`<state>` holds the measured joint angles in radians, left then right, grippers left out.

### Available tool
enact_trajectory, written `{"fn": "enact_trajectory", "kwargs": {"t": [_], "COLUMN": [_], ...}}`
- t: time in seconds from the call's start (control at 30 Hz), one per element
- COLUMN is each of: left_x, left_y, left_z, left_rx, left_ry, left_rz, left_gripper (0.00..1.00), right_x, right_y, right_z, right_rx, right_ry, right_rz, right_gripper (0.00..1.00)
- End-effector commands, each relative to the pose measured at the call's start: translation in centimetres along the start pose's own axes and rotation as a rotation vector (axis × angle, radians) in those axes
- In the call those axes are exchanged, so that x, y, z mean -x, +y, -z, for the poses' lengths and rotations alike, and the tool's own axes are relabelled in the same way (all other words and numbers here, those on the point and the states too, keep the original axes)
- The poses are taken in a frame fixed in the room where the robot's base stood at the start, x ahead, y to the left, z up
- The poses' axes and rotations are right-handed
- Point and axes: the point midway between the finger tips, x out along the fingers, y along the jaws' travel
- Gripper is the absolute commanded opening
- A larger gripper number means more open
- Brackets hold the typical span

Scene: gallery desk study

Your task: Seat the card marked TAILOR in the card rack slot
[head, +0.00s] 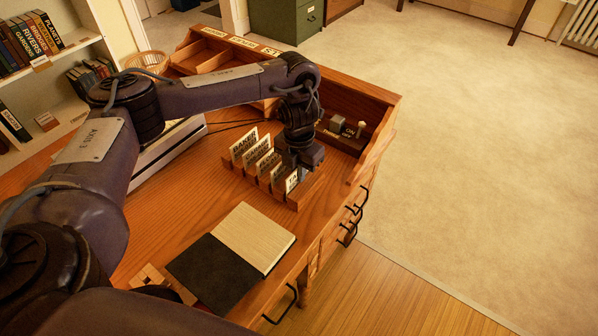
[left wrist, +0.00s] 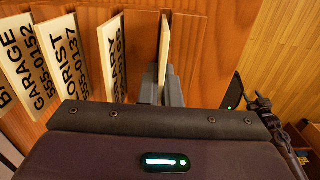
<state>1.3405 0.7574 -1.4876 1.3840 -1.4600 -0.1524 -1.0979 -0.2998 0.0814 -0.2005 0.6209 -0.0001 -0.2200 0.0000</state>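The wooden card rack (head: 262,178) stands on the desk and holds several upright cards, among them BAKER (head: 243,146), GARAGE (left wrist: 27,62) and FLORIST (left wrist: 64,58). The card marked TA (head: 291,181), its other letters hidden, is at the rack's right end. In the left wrist view this card (left wrist: 165,50) shows nearly edge-on. My left gripper (head: 294,170) points down over that end, its fingers (left wrist: 161,86) closed on both sides of the card. Its lower edge is hidden, so I cannot tell how deep it sits. My right gripper is not in view.
A compartment with small items (head: 342,130) stands behind right, against the desk's raised side (head: 378,140). Drawer handles (head: 350,225) stick out at the front right.

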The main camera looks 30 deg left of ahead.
Motion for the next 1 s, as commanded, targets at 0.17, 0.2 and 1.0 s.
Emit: {"fn": "enact_trajectory", "kwargs": {"t": [0.17,0.2,1.0], "left_x": [-0.2,-0.3,6.0], "left_y": [0.0,0.0,0.0], "left_z": [0.0,0.0,-0.1], "left_rx": [0.000,-0.001,-0.003], "left_ry": [0.000,0.000,-0.005], "left_rz": [0.000,0.000,-0.002], "left_gripper": [0.00,0.00,0.25], "right_x": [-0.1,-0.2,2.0], "right_y": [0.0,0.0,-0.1], "right_z": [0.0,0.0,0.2], "right_rx": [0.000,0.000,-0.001], "right_ry": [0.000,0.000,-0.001], "right_rz": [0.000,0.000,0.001], "right_gripper": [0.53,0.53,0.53]}}
